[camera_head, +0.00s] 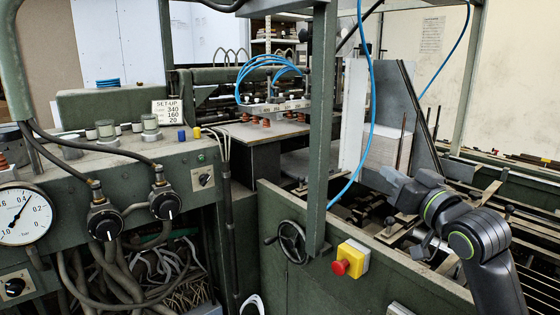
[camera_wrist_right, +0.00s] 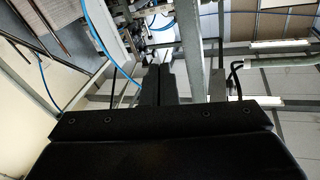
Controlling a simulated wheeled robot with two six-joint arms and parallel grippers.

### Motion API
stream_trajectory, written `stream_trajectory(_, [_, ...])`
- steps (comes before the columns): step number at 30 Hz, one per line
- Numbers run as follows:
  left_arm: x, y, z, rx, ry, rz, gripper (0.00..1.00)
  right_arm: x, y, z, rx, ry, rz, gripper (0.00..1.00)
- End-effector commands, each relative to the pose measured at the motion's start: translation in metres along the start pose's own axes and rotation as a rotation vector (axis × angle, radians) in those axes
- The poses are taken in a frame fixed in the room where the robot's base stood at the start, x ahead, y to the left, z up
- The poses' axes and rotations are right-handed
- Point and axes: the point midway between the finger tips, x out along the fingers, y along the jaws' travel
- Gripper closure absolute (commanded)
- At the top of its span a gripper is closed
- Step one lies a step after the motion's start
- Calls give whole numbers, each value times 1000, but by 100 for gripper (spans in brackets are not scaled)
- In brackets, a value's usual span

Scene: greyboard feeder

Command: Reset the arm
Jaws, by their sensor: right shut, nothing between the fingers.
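My right arm, dark grey with green-lit joint rings, reaches in from the lower right in the head view. Its gripper (camera_head: 392,178) is above the front panel of the feeder, beside the slanted grey plate (camera_head: 424,115). In the right wrist view the two dark fingers (camera_wrist_right: 159,78) are together with nothing between them. My left gripper is in neither view.
The green feeder frame has a vertical post (camera_head: 322,130), a handwheel (camera_head: 292,241) and a red emergency button on a yellow box (camera_head: 350,259). A blue hose (camera_head: 366,110) hangs near my right gripper. Control knobs and a pressure gauge (camera_head: 24,214) are at left.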

Motion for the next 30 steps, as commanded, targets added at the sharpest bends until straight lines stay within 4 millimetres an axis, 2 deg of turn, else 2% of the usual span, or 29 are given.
stream_trajectory(1, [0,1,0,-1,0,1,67,-9,9,37,-2,-64,35,100])
stream_trajectory(6, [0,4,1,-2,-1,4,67,-50,33,137,-27,-258,146,100])
stream_trajectory(11, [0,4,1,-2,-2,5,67,-107,48,221,-44,-448,242,100])
stream_trajectory(15, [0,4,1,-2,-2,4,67,-168,54,283,-55,-620,322,100])
stream_trajectory(18, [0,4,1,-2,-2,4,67,-216,54,321,-58,-745,375,100])
stream_trajectory(22, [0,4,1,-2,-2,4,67,-282,50,359,-58,-907,440,100])
stream_trajectory(27, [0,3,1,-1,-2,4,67,-357,39,388,-53,-1086,506,100])
stream_trajectory(30, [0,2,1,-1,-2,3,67,-393,32,397,-49,-1172,536,100])
